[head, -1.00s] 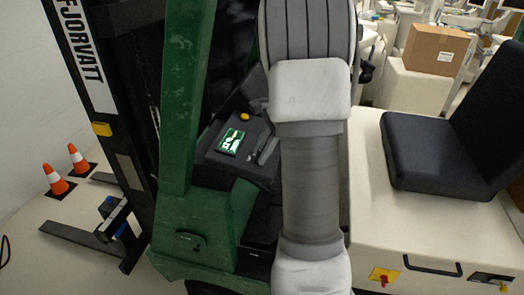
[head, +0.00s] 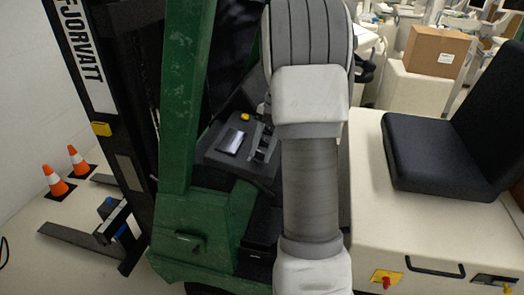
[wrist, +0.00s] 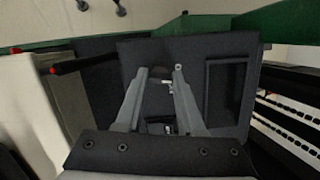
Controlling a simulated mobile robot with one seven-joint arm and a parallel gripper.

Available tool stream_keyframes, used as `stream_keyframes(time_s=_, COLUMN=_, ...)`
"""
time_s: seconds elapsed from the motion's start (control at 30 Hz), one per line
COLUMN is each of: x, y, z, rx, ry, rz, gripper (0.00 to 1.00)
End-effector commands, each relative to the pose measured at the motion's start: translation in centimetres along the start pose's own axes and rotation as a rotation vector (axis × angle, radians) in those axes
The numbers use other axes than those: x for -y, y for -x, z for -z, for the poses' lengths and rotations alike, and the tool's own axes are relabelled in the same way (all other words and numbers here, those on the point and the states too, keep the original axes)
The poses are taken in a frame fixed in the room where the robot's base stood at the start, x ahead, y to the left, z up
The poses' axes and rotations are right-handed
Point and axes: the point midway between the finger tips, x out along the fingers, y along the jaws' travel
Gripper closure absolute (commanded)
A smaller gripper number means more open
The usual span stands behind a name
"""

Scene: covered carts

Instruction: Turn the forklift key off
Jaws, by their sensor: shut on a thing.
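The green forklift (head: 186,100) stands in the head view with its dark dashboard (head: 212,158). The display (head: 231,141) on the dashboard is grey and unlit. My gripper (head: 262,148) is at the dashboard right of the display, partly hidden behind my arm. In the wrist view my gripper's two fingers (wrist: 161,72) reach onto the dark panel (wrist: 195,48). My gripper is shut on the small key (wrist: 168,84) between the fingertips. The key's exact angle is too small to tell.
A yellow button (head: 245,117) sits behind the display. A black lever (wrist: 85,64) with a red end stands left of my fingers. The black seat (head: 435,150) is at right. The mast (head: 110,110) and orange cones (head: 56,181) are at left.

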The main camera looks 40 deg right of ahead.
Motion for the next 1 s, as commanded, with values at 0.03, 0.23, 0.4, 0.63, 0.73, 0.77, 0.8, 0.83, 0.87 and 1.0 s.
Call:
stream_keyframes(time_s=0.03, x=0.02, y=0.06, z=0.06, rx=-0.002, ry=0.029, rz=-0.006, gripper=1.00)
stream_keyframes(time_s=0.23, x=0.06, y=0.06, z=0.05, rx=-0.002, ry=0.127, rz=-0.026, gripper=1.00)
stream_keyframes(time_s=0.4, x=0.09, y=0.08, z=0.04, rx=-0.003, ry=0.172, rz=-0.036, gripper=1.00)
stream_keyframes(time_s=0.63, x=0.08, y=0.10, z=0.05, rx=-0.003, ry=0.193, rz=-0.041, gripper=1.00)
stream_keyframes(time_s=0.73, x=0.09, y=0.10, z=0.05, rx=-0.003, ry=0.194, rz=-0.041, gripper=1.00)
stream_keyframes(time_s=0.77, x=0.09, y=0.10, z=0.05, rx=-0.003, ry=0.194, rz=-0.041, gripper=1.00)
stream_keyframes(time_s=0.8, x=0.09, y=0.10, z=0.05, rx=-0.004, ry=0.194, rz=-0.041, gripper=1.00)
stream_keyframes(time_s=0.83, x=0.09, y=0.10, z=0.05, rx=-0.004, ry=0.193, rz=-0.041, gripper=1.00)
stream_keyframes(time_s=0.87, x=0.09, y=0.10, z=0.05, rx=-0.004, ry=0.193, rz=-0.041, gripper=1.00)
stream_keyframes(time_s=1.0, x=0.09, y=0.10, z=0.05, rx=-0.004, ry=0.193, rz=-0.041, gripper=0.50)
